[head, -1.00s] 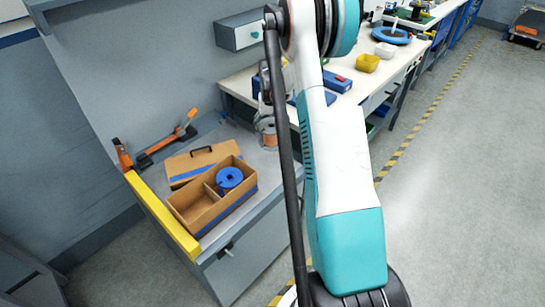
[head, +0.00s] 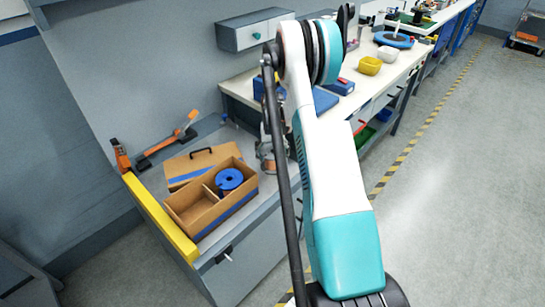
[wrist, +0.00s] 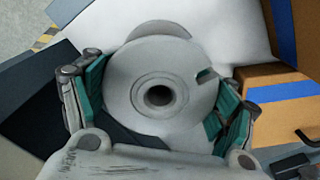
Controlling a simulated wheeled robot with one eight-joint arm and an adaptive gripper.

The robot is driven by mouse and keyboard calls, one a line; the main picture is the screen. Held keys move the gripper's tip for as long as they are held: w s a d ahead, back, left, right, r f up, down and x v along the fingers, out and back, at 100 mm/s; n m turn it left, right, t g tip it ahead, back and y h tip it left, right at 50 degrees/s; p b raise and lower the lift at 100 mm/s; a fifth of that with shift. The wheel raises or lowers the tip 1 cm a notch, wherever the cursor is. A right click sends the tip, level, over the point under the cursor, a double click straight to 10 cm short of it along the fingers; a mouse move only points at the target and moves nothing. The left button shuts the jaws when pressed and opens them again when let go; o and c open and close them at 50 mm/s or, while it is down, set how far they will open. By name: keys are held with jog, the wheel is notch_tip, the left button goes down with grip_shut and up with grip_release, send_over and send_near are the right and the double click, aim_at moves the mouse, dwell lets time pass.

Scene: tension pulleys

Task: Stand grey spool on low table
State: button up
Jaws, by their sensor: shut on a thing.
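The grey spool (wrist: 130,88) fills the middle of the wrist view, its round flange and dark centre hole facing the camera. My gripper (wrist: 158,98) is shut on it, with teal finger pads on both sides. In the head view my gripper (head: 268,148) is partly hidden behind my arm, with the spool (head: 267,164) under it, its coppery winding just showing. The low table (head: 238,138) is the grey-topped unit with a yellow edge at left. The spool is over or at its right end; I cannot tell whether it touches the top.
A divided cardboard box (head: 190,212) holding a blue spool (head: 229,179) stands on the low table, left of my gripper. Its lid (head: 188,165) lies behind it, with an orange-and-black tool (head: 165,143) farther back. A white workbench (head: 345,105) adjoins at right.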

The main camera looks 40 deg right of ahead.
jog(key=o, duration=1.7)
jog(key=shift+o, duration=0.2)
notch_tip(320, 180, up, 12)
jog(key=p, duration=0.4)
jog(key=shift+r, duration=0.15)
